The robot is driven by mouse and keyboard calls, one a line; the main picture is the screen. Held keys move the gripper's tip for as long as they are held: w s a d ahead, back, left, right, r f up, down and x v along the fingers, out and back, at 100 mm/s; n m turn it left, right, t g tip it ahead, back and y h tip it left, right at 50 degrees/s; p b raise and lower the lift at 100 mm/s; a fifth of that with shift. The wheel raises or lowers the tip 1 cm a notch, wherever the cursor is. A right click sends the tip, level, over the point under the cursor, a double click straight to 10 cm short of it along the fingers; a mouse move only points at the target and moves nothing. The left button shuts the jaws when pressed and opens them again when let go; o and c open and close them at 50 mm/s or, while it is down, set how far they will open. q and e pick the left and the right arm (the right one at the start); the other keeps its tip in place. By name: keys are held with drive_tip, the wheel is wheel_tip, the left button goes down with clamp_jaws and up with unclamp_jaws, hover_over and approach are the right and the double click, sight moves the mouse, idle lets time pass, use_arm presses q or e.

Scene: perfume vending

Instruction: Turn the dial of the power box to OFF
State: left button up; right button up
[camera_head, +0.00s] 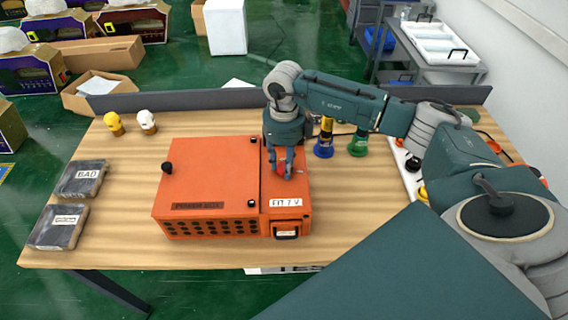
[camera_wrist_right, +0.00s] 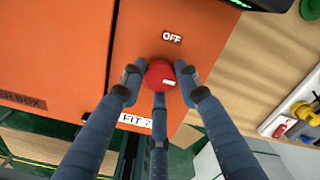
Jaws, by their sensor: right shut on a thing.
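The orange power box (camera_head: 212,180) sits on the wooden table with its lid closed. Its red dial (camera_wrist_right: 158,72) is on the top of the right section, and shows only partly in the head view (camera_head: 281,168). An OFF label (camera_wrist_right: 172,37) is on the box beside the dial. A white mark on the dial is on its right-hand side, toward the fingers, in the right wrist view. My right gripper (camera_head: 283,173) points down at the box, its fingers shut around the dial. My left gripper is not in view.
Two dark slabs, one labelled BAD (camera_head: 80,180), lie at the table's left. A yellow figure (camera_head: 114,124) and a white one (camera_head: 147,122) stand behind. Blue (camera_head: 324,145) and green (camera_head: 358,143) based items stand near my right arm.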

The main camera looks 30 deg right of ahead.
drive_tip(key=shift+f+n+b, duration=0.15)
drive_tip(key=shift+n+b, duration=0.25)
drive_tip(key=shift+b, duration=0.2)
drive_tip(key=n+b, duration=0.6)
drive_tip(key=b, duration=0.1)
drive_tip(key=shift+w+n+b, duration=0.1)
drive_tip(key=shift+n+b, duration=0.25)
drive_tip(key=shift+n, duration=0.05)
drive_tip(key=n+b, duration=0.2)
drive_tip(key=shift+n, duration=0.4)
drive_tip(key=n+b, duration=0.3)
drive_tip(key=n, duration=0.1)
use_arm(q)
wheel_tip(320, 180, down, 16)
drive_tip(key=b, duration=0.1)
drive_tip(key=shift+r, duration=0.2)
use_arm(e)
drive_tip(key=shift+r+n, duration=0.25)
drive_tip(key=shift+n, duration=1.35)
drive_tip(key=o, duration=1.1)
use_arm(q)
drive_tip(key=shift+b, duration=0.3)
use_arm(e)
drive_tip(key=shift+o, duration=0.2)
